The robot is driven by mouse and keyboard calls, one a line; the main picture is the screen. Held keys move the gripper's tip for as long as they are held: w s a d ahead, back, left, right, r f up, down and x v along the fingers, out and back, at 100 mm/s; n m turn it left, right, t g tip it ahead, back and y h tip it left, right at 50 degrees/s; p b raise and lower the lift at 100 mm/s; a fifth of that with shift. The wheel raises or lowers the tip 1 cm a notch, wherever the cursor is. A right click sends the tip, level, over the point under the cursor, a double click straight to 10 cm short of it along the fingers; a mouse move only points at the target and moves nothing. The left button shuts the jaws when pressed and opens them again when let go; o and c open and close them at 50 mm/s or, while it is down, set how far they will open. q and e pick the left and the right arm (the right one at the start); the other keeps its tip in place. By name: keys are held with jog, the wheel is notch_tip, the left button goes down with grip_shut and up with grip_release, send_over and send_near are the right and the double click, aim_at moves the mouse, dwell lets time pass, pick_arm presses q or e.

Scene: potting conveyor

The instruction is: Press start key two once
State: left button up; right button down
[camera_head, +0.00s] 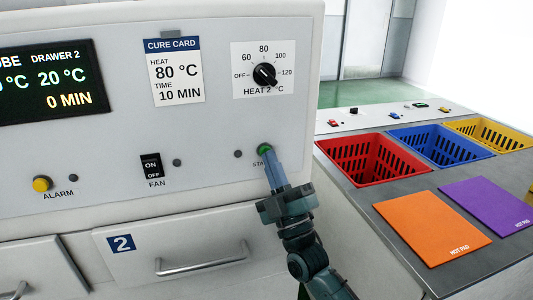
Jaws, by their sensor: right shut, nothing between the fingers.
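The green start key (263,148) is on the right of the panel, above drawer 2. Its label is partly covered, with only the first letters showing. My right gripper (269,158) is shut and empty. Its fingertips are at the key's lower edge and overlap it in the picture; I cannot tell whether the key is pushed in. The heat 2 dial (265,75) above has its pointer toward the lower right, near 120. The display (52,82) reads drawer 2, 20 °C, 0 MIN. My left gripper is not in view.
A cure card (177,71) reads 80 °C, 10 MIN. A fan switch (152,166) and yellow alarm button (42,184) are left. Drawer 2 (190,240) is below. Red (340,142), blue and yellow baskets and orange (430,228) and purple hot pads lie right.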

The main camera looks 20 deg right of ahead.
jog(key=shift+w, duration=0.25)
jog(key=shift+s, duration=0.1)
dwell(0.3)
jog(key=shift+s+p, duration=0.45)
jog(key=shift+s, duration=0.35)
jog(key=s+p, duration=0.2)
jog(key=s, duration=0.3)
jog(key=shift+d, duration=0.1)
dwell(0.5)
